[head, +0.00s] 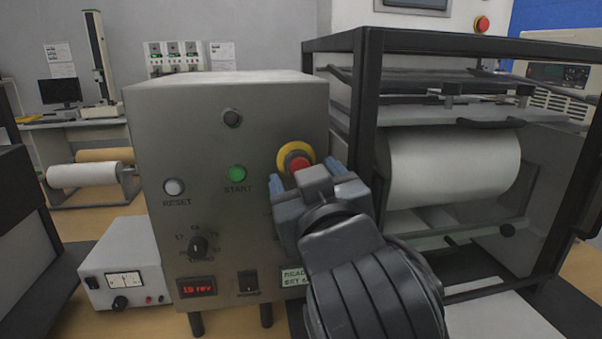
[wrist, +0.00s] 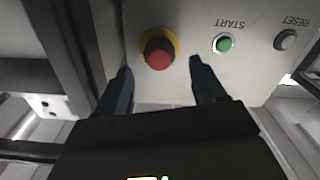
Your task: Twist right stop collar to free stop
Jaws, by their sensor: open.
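The red stop button (head: 297,161) with its yellow collar (head: 286,153) sits at the upper right of the grey control panel's front (head: 215,140). In the wrist view the red button (wrist: 159,56) and yellow collar (wrist: 173,38) show whole, upside down, just beyond and between my fingertips. My gripper (head: 305,178) is open in front of the panel, just below the button in the head view. In the wrist view its two dark fingers (wrist: 160,72) stand on either side of the button with visible gaps. The gripper hides the button's lower part in the head view.
A black-framed machine with a white roll (head: 455,165) stands close on the right. A small meter box (head: 125,268) stands at the left.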

